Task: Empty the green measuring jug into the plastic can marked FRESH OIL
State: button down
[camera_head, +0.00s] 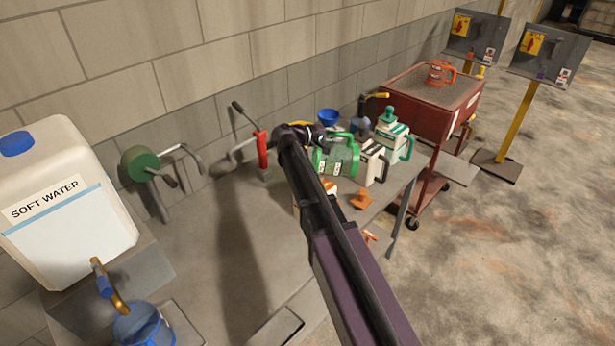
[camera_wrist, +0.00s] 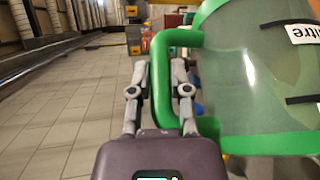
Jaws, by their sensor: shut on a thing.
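My gripper (camera_wrist: 160,72) is shut on the green handle of the measuring jug, with one finger on each side of the handle. The green measuring jug (camera_head: 340,160) is clear-walled with green trim; it fills the right of the wrist view (camera_wrist: 245,85) and looks tilted. What is in it cannot be made out. In the head view the jug is up near a white can with a dark handle (camera_head: 372,163). A white can with green cap and handle (camera_head: 395,141) stands just behind. Their markings are too small to read, so I cannot tell which is FRESH OIL.
A blue funnel-like item (camera_head: 328,117) and orange pieces (camera_head: 361,199) are close by on the grey bench (camera_head: 215,240). A red cart (camera_head: 425,106) carries an orange jug (camera_head: 440,73). A SOFT WATER container (camera_head: 68,235) stands left, above a blue jug (camera_head: 143,326).

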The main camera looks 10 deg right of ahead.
jog(key=shift+w+a, duration=0.15)
jog(key=shift+a, duration=0.1)
